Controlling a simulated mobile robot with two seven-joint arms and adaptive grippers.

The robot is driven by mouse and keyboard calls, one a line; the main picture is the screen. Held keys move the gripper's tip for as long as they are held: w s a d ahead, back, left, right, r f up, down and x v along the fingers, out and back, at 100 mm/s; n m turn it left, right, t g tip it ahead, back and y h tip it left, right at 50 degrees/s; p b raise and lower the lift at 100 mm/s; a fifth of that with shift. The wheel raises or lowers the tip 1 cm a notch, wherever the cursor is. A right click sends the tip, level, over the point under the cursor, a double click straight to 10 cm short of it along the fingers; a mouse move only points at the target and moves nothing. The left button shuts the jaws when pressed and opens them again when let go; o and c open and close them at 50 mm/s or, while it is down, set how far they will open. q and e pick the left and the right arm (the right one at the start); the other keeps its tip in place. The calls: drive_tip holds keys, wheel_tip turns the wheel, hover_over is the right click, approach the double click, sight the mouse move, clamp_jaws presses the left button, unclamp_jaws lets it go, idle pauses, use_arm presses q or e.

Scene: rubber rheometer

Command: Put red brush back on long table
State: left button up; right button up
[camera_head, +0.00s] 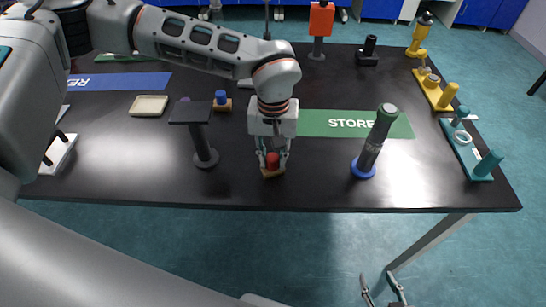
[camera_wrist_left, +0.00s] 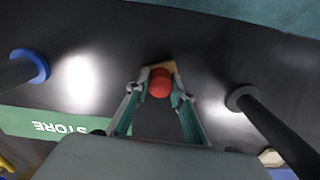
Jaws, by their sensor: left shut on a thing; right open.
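The red brush (camera_head: 272,161) has a round red knob over a pale wooden base. It is upright at the front middle of the long black table (camera_head: 120,178). My left gripper (camera_head: 272,158) points down and is shut on the red knob. In the left wrist view the red brush (camera_wrist_left: 159,84) is between the fingertips, with part of its wooden base showing behind. The base is at or just above the table top; I cannot tell which. My right gripper (camera_head: 384,291) is open and empty, low in front of the table.
A black stand (camera_head: 200,135) is left of the brush, and a dark cylinder with a blue base (camera_head: 363,167) is to the right. A blue-knobbed brush (camera_head: 221,101), a cream tray (camera_head: 149,106) and the green STORE mat (camera_head: 320,123) lie farther back. The table's front edge is close.

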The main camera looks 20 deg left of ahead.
sight(273, 157)
use_arm(q)
drive_tip(key=shift+f, duration=0.15)
drive_tip(key=o, duration=1)
drive_tip(key=shift+r, duration=0.55)
wheel_tip(273, 157, up, 11)
drive_tip(key=shift+r, duration=0.15)
